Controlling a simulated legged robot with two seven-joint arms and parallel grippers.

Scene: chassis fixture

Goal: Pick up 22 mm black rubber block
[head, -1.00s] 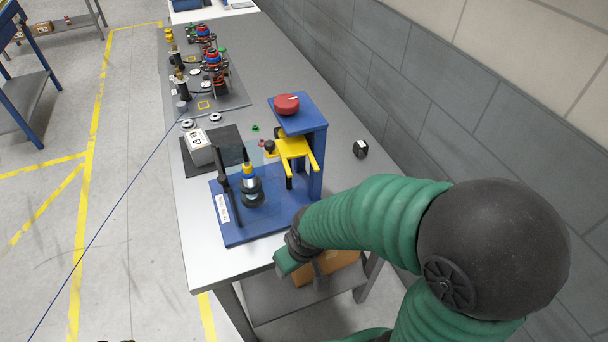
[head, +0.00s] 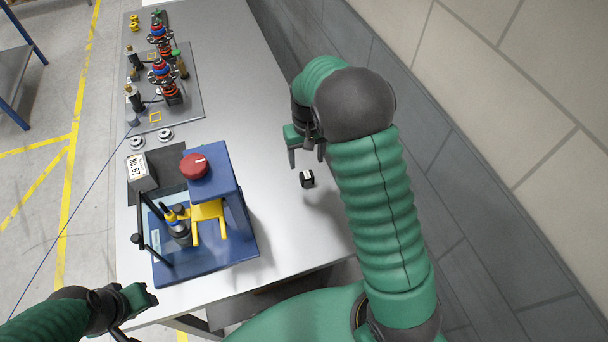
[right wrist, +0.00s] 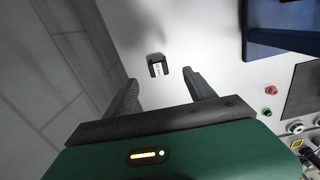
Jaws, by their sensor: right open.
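The black rubber block (head: 307,178) is a small black cube with a pale label on top. It sits on the grey table (head: 285,225) to the right of the blue press. My right gripper (head: 307,160) is open and empty above the table, close to the block in the head view. In the right wrist view the block (right wrist: 157,66) lies beyond the fingertips, between the lines of the two open fingers (right wrist: 163,82), touching neither. My left gripper (head: 140,305) is at the lower left by the table's front edge; its fingers are not clear.
A blue press (head: 215,180) with a red knob and yellow fork stands left of the block. A white box (head: 141,171) and a grey board (head: 190,100) with colored assemblies lie farther left and back. The wall (head: 440,170) runs close along the table's right side.

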